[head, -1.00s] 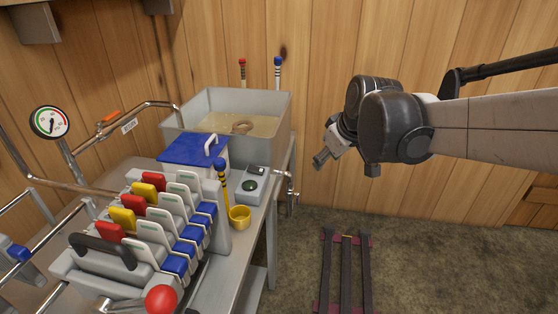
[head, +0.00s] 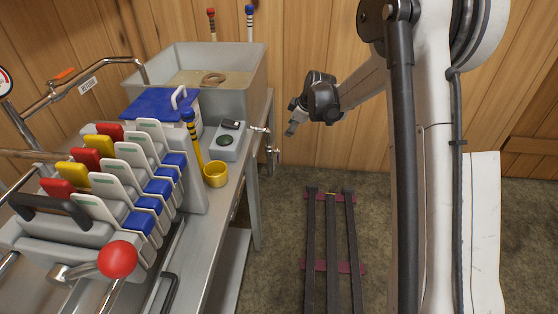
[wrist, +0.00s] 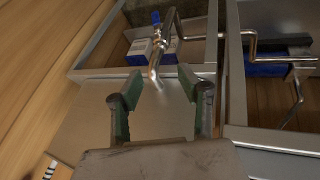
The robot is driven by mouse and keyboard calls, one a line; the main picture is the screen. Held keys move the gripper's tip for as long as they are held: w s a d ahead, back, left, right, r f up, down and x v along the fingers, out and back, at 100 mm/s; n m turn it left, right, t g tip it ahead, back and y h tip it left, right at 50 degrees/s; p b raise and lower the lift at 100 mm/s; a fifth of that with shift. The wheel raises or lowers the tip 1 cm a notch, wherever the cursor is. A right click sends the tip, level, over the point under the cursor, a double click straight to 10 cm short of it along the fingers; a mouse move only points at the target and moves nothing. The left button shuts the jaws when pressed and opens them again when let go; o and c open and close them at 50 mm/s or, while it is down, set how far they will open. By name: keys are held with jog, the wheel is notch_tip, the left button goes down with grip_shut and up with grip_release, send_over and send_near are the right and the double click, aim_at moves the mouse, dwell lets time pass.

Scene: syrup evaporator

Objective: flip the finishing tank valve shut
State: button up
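A grey metal tank (head: 254,82) with amber liquid and a floating ring stands at the back of the bench. Small metal tap fittings (head: 272,150) stick out from the bench's right edge, near the tank; their handle position is too small to tell. My gripper (head: 291,128) is in the air just right of and slightly above them, apart from them. In the wrist view my gripper (wrist: 160,100) has its two fingers spread with nothing between them. Beyond the fingertips is a metal pipe fitting (wrist: 158,44) with a blue top.
An orange-handled lever (head: 62,74) sits on a pipe at the left. A lever bank with a red knob (head: 117,259), a yellow cup (head: 215,175) and a blue-lidded box (head: 160,104) crowd the bench. Dark floor rails (head: 331,250) lie right of it.

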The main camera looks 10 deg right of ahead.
aim_at(278, 156)
jog(key=w+f+b, duration=0.2)
jog(key=w+f, duration=0.1)
jog(key=f, duration=0.5)
jog(key=w+a+f+n+b, duration=0.1)
jog(key=w+f, duration=0.3)
jog(key=f, duration=0.4)
jog(key=w+a+f+n+b, duration=0.1)
jog(key=w+f+b, duration=0.2)
jog(key=f, duration=0.6)
jog(key=shift+w+a+y, duration=0.1)
jog(key=shift+w+y, duration=0.2)
jog(key=shift+w, duration=0.35)
grip_shut()
